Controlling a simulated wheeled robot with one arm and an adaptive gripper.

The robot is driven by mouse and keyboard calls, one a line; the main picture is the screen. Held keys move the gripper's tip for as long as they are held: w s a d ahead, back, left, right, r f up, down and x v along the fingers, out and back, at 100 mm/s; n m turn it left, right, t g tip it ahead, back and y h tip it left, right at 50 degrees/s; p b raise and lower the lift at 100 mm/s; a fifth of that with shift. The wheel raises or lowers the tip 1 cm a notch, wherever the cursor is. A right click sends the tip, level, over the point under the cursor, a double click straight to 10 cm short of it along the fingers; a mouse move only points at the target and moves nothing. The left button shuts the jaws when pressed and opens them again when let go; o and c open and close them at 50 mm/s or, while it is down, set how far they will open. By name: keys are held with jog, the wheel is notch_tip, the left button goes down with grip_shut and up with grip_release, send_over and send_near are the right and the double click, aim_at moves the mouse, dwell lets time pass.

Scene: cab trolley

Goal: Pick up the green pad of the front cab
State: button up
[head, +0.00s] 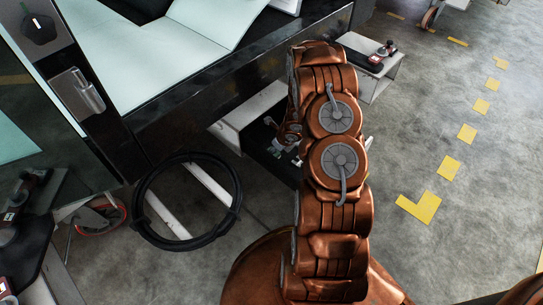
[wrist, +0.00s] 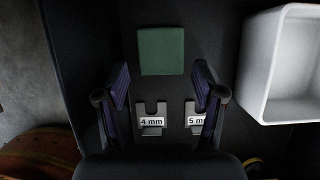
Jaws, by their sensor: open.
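The green pad (wrist: 161,50) is a flat, nearly square piece lying on a dark surface, in the upper middle of the wrist view. My gripper (wrist: 162,72) is open, with one dark finger on each side and nothing held. The fingertips are apart, and the pad lies between and just beyond them in the picture. I cannot tell the height of the fingers above the surface. In the head view my copper arm hides the pad and most of the gripper.
Two grey notched pieces, labelled "4 mm" (wrist: 151,122) and "5 m…" (wrist: 195,122), lie below the pad. A white open bin (wrist: 246,75) stands at right.

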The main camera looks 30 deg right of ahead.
jog(key=b+x, duration=0.1)
jog(key=x, duration=0.4)
jog(key=shift+s+d, duration=0.1)
jog(key=shift+f, duration=0.1)
jog(key=shift+c, duration=0.3)
jog(key=c, duration=0.9)
jog(key=shift+o, duration=0.2)
notch_tip(320, 180, up, 18)
jog(key=p, duration=0.7)
jog(key=shift+p, duration=0.4)
